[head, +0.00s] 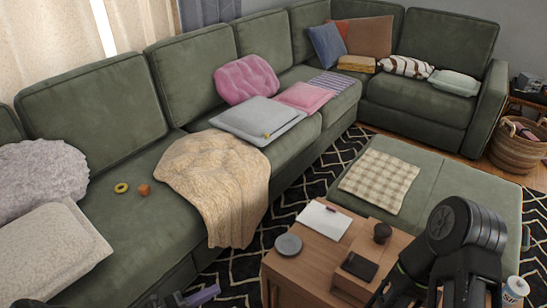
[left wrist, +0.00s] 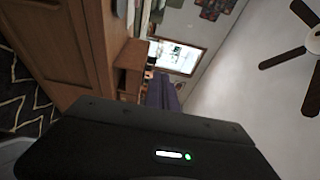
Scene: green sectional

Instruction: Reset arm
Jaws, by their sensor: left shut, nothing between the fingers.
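My left gripper (head: 188,298) shows at the bottom edge of the head view, in front of the green sofa and above the dark rug. A black arm of mine fills the lower right of the head view, but no right gripper shows there.
The wooden table (head: 312,254) stands close to the right of my left gripper, with a white notebook (head: 322,221) and a grey round object (head: 288,245) on it. The green sofa (head: 128,212) is to the left and behind. A checked cloth (head: 379,181) lies on the ottoman.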

